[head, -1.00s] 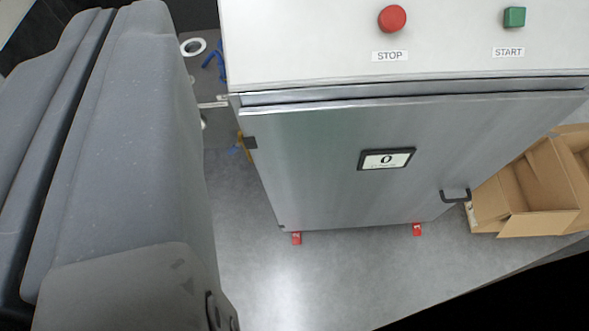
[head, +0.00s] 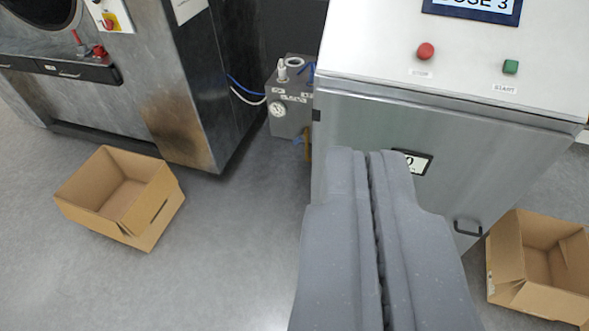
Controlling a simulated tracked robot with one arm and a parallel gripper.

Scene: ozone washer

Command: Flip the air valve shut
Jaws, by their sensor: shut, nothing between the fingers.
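My gripper (head: 374,156) is shut and empty, its grey fingers side by side. It stands in front of the steel cabinet (head: 480,160) and covers part of its door. A grey box (head: 284,124) with a round gauge (head: 278,109) stands on the floor left of the cabinet, apart from my gripper. Small blue parts (head: 308,69) show on its top right, and a yellow part (head: 307,150) hangs low between it and the cabinet. I cannot tell which of these is the air valve or how its handle is set.
A dark steel machine (head: 130,95) stands at the left, with a blue hose (head: 245,88) leading to the grey box. Open cardboard boxes lie on the floor at left (head: 150,235) and right (head: 535,295). The cabinet top carries a red STOP button (head: 425,51) and a green START button (head: 511,66).

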